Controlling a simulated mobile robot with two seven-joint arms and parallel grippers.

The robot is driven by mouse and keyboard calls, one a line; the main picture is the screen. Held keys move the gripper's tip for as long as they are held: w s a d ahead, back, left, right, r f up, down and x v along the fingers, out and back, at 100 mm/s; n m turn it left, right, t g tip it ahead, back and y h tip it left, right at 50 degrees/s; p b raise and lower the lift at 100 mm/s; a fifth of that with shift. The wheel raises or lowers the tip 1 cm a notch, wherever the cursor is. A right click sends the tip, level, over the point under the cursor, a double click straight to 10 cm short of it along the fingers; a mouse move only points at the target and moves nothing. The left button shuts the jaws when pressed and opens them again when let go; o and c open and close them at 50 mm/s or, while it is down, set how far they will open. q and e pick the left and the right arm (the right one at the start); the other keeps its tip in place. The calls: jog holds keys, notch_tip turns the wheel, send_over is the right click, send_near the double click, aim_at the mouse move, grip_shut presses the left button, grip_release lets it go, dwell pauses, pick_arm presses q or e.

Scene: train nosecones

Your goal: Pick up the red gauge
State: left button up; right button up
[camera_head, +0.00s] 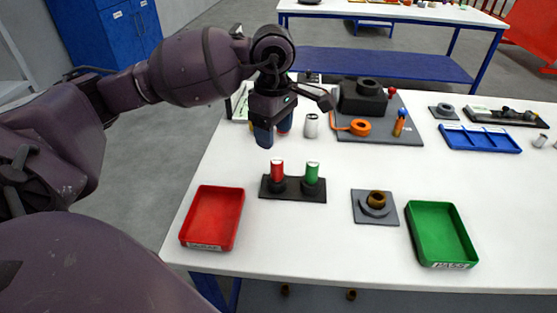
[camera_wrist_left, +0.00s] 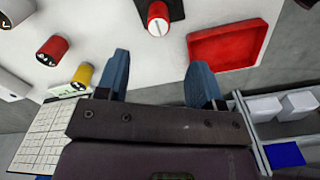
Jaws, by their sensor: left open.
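The red gauge (camera_head: 277,171) is a red cylinder with a pale top, standing upright in the left socket of a black holder (camera_head: 292,196). A green gauge (camera_head: 312,173) stands in the right socket. My left gripper (camera_head: 273,132) is open and empty above the table, behind and higher than the red gauge in the head view. In the left wrist view, the red gauge (camera_wrist_left: 157,20) shows beyond the gap between the blue fingers (camera_wrist_left: 160,66), apart from both. My right gripper is in neither view.
A red tray (camera_head: 240,219) lies left of the holder. A grey plate with a brass ring (camera_head: 376,199) and a green tray (camera_head: 466,260) lie to the right. A silver cylinder (camera_head: 311,126) stands close right of my left gripper. A red cylinder (camera_wrist_left: 52,47) and a yellow one (camera_wrist_left: 82,75) show in the wrist view.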

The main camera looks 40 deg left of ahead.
aim_at(277, 160)
pick_arm(q)
notch_tip(277, 160, down, 5)
jog(key=shift+s+r+b, duration=0.1)
jog(key=shift+b, duration=0.2)
jog(key=shift+d+f, duration=0.1)
jog(key=shift+f, duration=0.7)
jog(key=shift+w+f+b, duration=0.15)
jog(key=shift+f, duration=0.95)
jog(key=shift+w+f+b, duration=0.1)
jog(key=shift+f+b, duration=0.05)
jog(key=shift+f, duration=0.9)
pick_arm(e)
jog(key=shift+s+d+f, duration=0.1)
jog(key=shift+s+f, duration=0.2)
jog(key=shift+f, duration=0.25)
pick_arm(q)
jog(key=shift+d, duration=0.1)
jog(key=c, duration=1)
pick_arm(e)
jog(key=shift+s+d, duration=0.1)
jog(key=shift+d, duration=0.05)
pick_arm(q)
jog(key=shift+r, duration=0.15)
